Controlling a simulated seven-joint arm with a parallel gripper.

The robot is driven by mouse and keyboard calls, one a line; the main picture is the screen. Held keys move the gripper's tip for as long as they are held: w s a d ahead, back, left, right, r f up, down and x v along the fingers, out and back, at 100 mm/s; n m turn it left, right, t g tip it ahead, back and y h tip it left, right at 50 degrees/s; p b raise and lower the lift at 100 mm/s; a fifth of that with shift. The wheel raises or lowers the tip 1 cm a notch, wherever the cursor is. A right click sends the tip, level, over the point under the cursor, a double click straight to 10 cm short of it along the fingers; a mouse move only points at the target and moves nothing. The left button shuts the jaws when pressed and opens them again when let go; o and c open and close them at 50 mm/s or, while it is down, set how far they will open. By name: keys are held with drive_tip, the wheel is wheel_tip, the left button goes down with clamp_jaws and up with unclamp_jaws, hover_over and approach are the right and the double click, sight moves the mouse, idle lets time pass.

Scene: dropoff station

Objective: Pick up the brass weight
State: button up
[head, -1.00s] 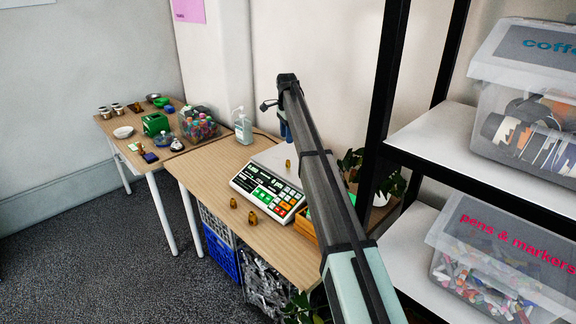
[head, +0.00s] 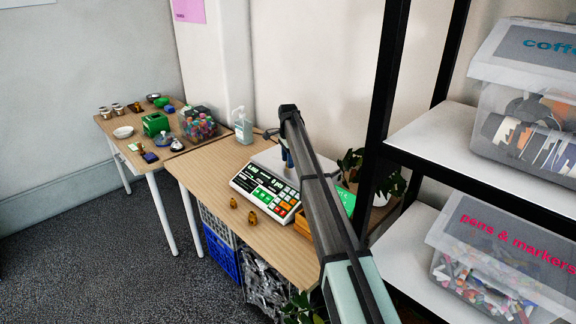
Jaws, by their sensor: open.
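A kitchen-type scale (head: 268,190) with a keypad of green, white and orange keys stands on the near wooden table. My gripper (head: 288,160) is low over the scale's plate, with its blue parts just showing beside my arm; the jaws are open. A brass weight on that plate, seen earlier, is now hidden or too small to make out at the gripper. Two other small brass weights stand upright on the table in front of the scale: a left brass weight (head: 233,203) and a right brass weight (head: 252,218). My gripper is apart from these two.
A pump bottle (head: 242,127) stands behind the scale. A wooden box and a plant (head: 352,165) are to the right, near a black shelf post (head: 384,100). A second table at the left holds bowls, a green box (head: 155,124) and a clear tub (head: 197,125). The near table's left part is clear.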

drive_tip(key=shift+f, duration=0.55)
clamp_jaws()
